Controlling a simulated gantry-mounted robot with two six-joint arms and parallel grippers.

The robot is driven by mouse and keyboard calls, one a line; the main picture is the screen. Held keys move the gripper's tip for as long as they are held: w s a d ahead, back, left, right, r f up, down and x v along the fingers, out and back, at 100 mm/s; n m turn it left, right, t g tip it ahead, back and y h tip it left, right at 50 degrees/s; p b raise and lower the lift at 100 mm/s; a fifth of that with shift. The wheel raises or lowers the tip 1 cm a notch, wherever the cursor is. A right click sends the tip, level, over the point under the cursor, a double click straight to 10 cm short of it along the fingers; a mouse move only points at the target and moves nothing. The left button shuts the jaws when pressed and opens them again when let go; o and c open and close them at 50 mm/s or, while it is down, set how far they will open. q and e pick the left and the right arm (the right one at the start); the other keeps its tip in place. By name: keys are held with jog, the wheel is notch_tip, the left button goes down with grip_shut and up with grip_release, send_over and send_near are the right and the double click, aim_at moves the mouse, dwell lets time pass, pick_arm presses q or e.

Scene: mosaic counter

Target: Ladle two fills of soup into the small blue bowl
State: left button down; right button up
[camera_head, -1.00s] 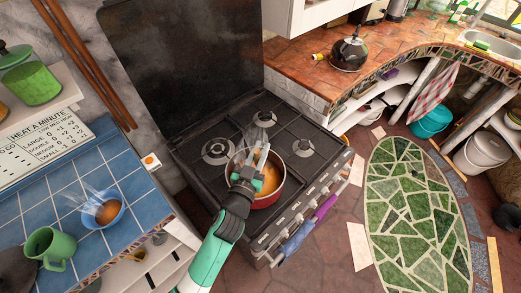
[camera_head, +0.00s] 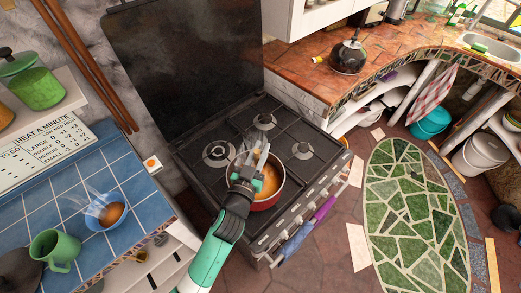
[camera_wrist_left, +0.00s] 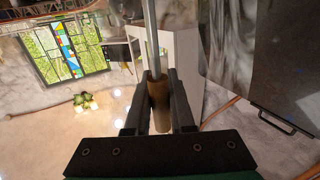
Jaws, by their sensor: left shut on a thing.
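The small blue bowl (camera_head: 108,223) sits on the blue tiled counter at the left and holds brown-orange soup, with pale steam above it. The red pot (camera_head: 266,203) stands on a front burner of the stove, with orange-brown soup inside. My left gripper (camera_head: 257,165) is over the pot's left side, shut on the ladle's handle. The left wrist view shows the handle's brown grip (camera_wrist_left: 159,108) between the fingers, with a thin metal shaft above it. The ladle's bowl is hidden in both views. My right gripper is not in view.
A green mug (camera_head: 50,247) stands on the blue tiled counter (camera_head: 75,195) near the bowl. The raised dark stove lid (camera_head: 180,65) is behind the burners. A black kettle (camera_head: 349,56) sits on the back counter. A green mosaic oval (camera_head: 418,220) lies on the floor at right.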

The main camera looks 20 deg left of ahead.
pick_arm(q)
notch_tip(320, 180, up, 10)
jog(key=p, duration=0.8)
dwell(0.4)
